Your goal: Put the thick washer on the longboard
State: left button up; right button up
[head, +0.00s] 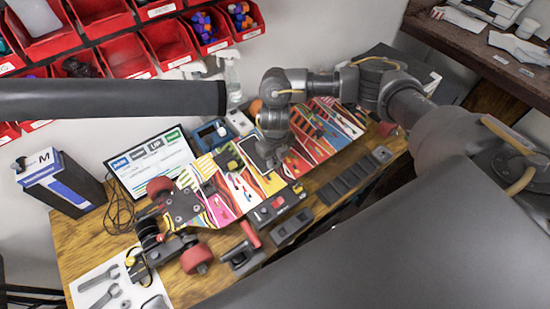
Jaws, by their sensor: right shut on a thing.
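The longboard (222,190) lies across the workbench with its colourful graphic side up, its metal truck plate (184,207) and red wheels at the near left end. My right gripper (268,163) points down over the middle of the longboard, in front of its graphic. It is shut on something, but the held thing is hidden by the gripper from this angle. I cannot make out the thick washer anywhere. A dark link of my left arm crosses the upper left; my left gripper is not in view.
A laptop-like screen (150,155) and a blue-black box (62,185) stand at the back left. A red-handled tool (250,235) and dark trays (345,185) lie along the front edge. Wrenches lie on a white sheet (95,289). Red bins (165,42) hang on the wall.

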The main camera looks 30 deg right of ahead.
jog(key=shift+f+b, duration=0.3)
jog(key=shift+f, duration=0.15)
dwell(0.4)
jog(key=o, duration=0.9)
jog(key=shift+c, duration=0.8)
jog(key=shift+r, duration=0.1)
notch_tip(320, 180, up, 7)
jog(key=p, duration=0.7)
jog(key=shift+r, duration=0.2)
